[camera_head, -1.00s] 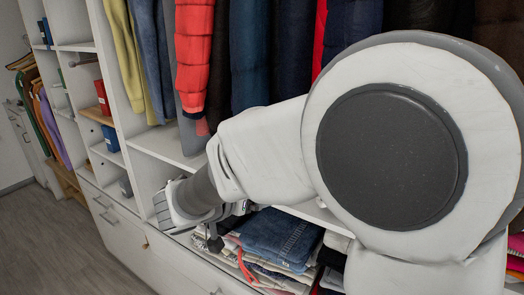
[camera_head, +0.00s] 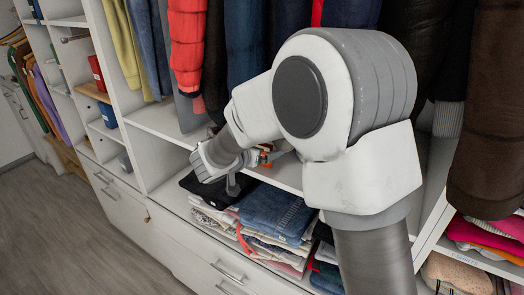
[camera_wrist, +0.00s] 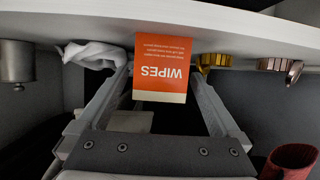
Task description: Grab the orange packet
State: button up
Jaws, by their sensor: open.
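The orange packet (camera_wrist: 160,65), labelled WIPES with a pale band along one edge, appears upside down in the wrist view. It touches the white shelf board at the top of that picture. My gripper (camera_wrist: 159,82) is open, with one finger to each side of the packet. Gaps show between the packet and the fingers, so it is not clamped. In the head view a small bit of orange (camera_head: 265,154) shows by my gripper at the shelf; my arm hides most of that spot.
In the wrist view, a crumpled white cloth (camera_wrist: 95,54) lies close by the left finger. Gold knob-like items (camera_wrist: 213,62) stand right of the packet, a metal cup (camera_wrist: 16,62) at far left and a red container (camera_wrist: 289,162) at lower right. Folded jeans (camera_head: 275,213) lie below the shelf.

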jog(key=shift+w+d, duration=0.45)
jog(key=shift+w, duration=0.25)
jog(key=shift+w+d+f+p, duration=0.2)
jog(key=shift+w+f+p, duration=0.05)
jog(key=shift+w+p, duration=0.15)
jog(key=shift+s, duration=0.1)
jog(key=c, duration=1.4)
jog(key=shift+b, duration=0.5)
